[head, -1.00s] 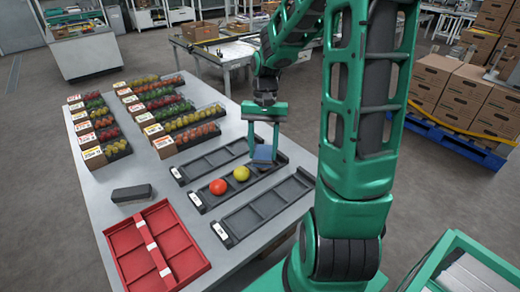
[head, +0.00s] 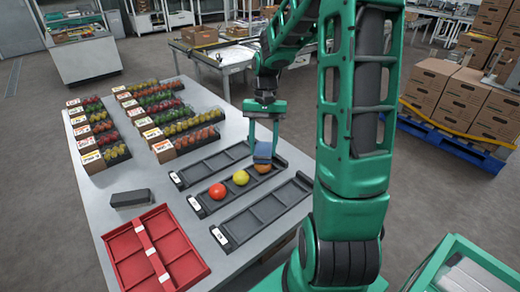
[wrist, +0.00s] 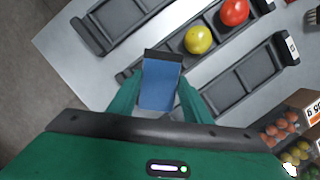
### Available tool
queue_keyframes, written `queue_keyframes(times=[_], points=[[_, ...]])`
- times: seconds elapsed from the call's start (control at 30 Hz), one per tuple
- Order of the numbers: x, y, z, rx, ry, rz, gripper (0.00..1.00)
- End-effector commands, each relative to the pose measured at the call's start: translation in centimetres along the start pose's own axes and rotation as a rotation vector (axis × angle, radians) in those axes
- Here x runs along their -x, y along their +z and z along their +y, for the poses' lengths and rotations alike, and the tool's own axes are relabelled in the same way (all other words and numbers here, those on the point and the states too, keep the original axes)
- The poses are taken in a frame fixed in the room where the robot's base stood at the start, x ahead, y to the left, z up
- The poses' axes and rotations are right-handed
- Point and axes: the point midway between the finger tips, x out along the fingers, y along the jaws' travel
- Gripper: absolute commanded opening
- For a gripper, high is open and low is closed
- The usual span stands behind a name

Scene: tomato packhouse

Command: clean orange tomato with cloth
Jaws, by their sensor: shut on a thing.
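My gripper (head: 265,138) is shut on a blue cloth (head: 262,151), a flat pad with a dark edge, over the far end of the middle grey tray (head: 228,200). The orange tomato (head: 262,168) shows just below the cloth in that tray's far compartment; the cloth covers its upper part and looks to be touching it. In the wrist view the cloth (wrist: 160,83) spans between the fingers and hides the orange tomato. A yellow tomato (head: 241,178) and a red tomato (head: 217,191) sit in the same tray.
Empty grey trays lie on both sides, one behind (head: 205,170) and one in front (head: 262,217). A red divided crate (head: 184,258) and a dark grey block (head: 130,198) are at the near left. Rows of labelled tomato punnets (head: 188,139) fill the far left of the table.

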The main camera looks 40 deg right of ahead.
Motion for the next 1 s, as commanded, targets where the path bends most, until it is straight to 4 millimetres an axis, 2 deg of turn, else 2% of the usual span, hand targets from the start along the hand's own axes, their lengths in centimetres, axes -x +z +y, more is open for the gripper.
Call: queue_keyframes(times=[0.53, 1.0], points=[[0.1, -0.4, 0.0, 0.001, 0.000, 0.000, 0.24], [-0.4, 1.5, 0.0, 0.002, 0.000, 0.000, 0.24]])
